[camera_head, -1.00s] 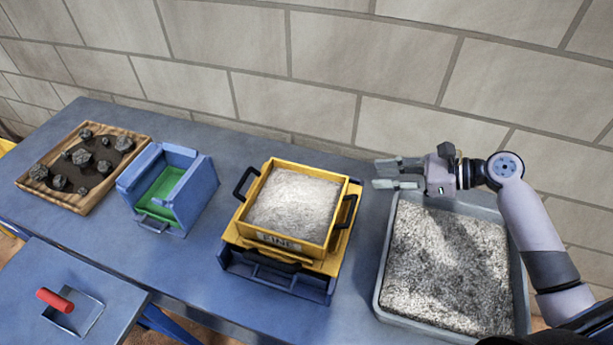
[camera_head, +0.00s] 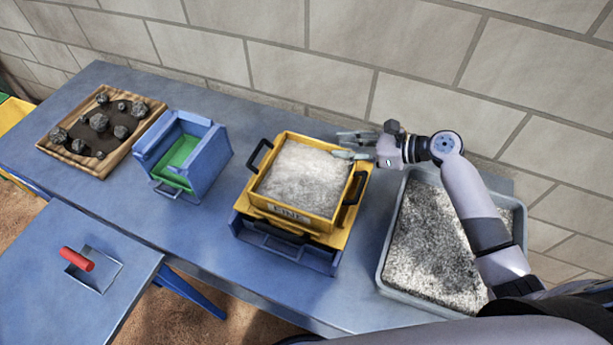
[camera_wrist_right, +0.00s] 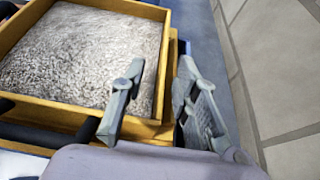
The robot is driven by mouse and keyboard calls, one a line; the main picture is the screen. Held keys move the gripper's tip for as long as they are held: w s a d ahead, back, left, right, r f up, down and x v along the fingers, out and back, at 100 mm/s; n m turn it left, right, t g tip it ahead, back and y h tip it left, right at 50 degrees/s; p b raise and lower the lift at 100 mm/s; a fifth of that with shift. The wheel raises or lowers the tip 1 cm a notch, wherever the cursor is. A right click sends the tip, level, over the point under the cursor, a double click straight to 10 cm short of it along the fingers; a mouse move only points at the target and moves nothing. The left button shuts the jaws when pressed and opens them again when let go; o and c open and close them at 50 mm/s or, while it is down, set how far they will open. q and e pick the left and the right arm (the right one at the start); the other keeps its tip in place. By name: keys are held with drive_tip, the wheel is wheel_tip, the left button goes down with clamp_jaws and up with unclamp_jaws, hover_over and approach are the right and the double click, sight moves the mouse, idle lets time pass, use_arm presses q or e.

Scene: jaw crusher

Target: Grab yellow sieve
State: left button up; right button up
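The yellow sieve (camera_head: 277,209) is a square yellow box with black side handles and a "FINE" label, full of pale grey grit. It sits on a yellow and blue stand on the blue table. My right gripper (camera_head: 347,146) is open and empty at the sieve's far right corner, its fingers pointing left. In the right wrist view, the sieve wall (camera_wrist_right: 146,130) shows beside and between the open fingers (camera_wrist_right: 160,70); I cannot tell whether they touch it. The right handle (camera_head: 353,188) is nearer the front than the gripper. My left gripper is not in view.
A grey tray of grit (camera_head: 384,279) stands right of the sieve, under my right arm. A blue box with a green inside (camera_head: 207,165) and a wooden tray of rocks (camera_head: 122,158) stand left. A brick wall (camera_head: 300,65) runs close behind the table (camera_head: 140,205).

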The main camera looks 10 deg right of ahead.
sight(330, 145)
drive_tip(key=p+x, duration=0.1)
drive_tip(key=x, duration=0.3)
drive_tip(key=shift+w+a+f, duration=0.15)
drive_tip(key=shift+w+f, duration=0.05)
drive_tip(key=shift+w, duration=0.2)
drive_tip(key=shift+c, duration=0.5)
clamp_jaws()
drive_tip(key=shift+w+r, duration=0.1)
drive_tip(key=shift+r, duration=0.1)
